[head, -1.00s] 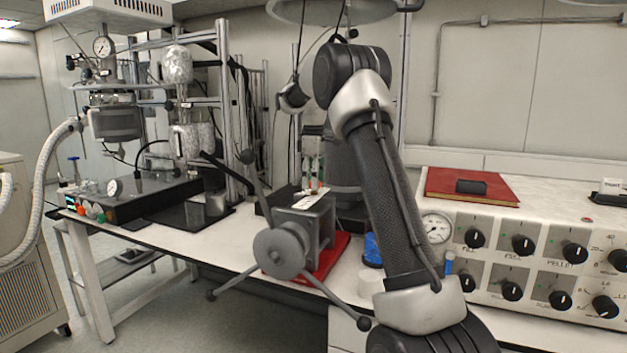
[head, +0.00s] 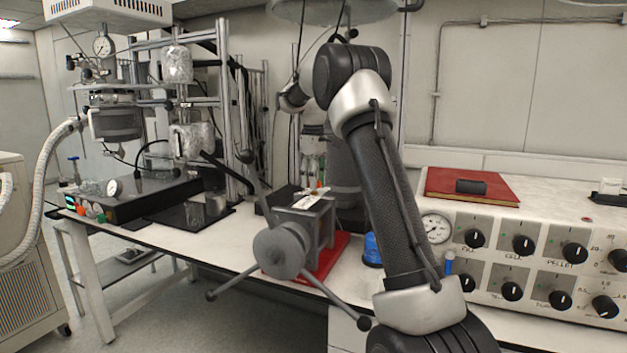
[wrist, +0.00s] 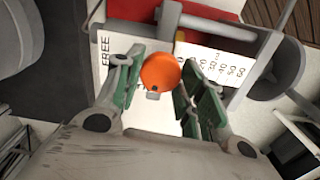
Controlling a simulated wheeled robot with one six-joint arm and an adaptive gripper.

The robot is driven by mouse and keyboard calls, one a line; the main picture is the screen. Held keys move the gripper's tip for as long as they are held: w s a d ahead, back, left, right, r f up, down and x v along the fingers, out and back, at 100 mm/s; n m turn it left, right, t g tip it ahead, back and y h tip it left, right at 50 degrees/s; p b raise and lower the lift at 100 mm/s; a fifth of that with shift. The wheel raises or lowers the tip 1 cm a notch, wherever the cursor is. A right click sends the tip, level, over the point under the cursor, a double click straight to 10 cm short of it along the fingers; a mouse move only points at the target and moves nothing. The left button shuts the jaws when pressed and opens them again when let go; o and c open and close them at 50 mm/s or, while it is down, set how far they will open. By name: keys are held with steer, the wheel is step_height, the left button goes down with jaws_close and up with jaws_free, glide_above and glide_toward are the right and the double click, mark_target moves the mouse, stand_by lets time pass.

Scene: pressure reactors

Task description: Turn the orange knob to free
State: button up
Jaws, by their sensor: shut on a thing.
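The orange knob (wrist: 160,72) shows in the wrist view as a round ball between my two green-padded fingers. My gripper (wrist: 159,78) is shut on the knob, though some gap seems to show beside the right finger. The white plate (wrist: 102,72) around it has the word FREE printed at the left and a number scale at the right. In the head view my gripper (head: 314,170) is small, just above the grey device (head: 290,240) with long spokes.
A grey spoke with a round end (head: 364,323) sticks out in front of the bench. A red mat (head: 325,262) lies under the device. A blue container (head: 372,249) stands to its right, near my forearm. A control panel with black knobs (head: 523,244) fills the right side.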

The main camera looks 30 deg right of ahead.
steer(key=m, duration=1.1)
steer(key=shift+d, duration=0.1)
steer(key=shift+m, duration=2)
steer(key=o, duration=1)
step_height(320, 180, up, 12)
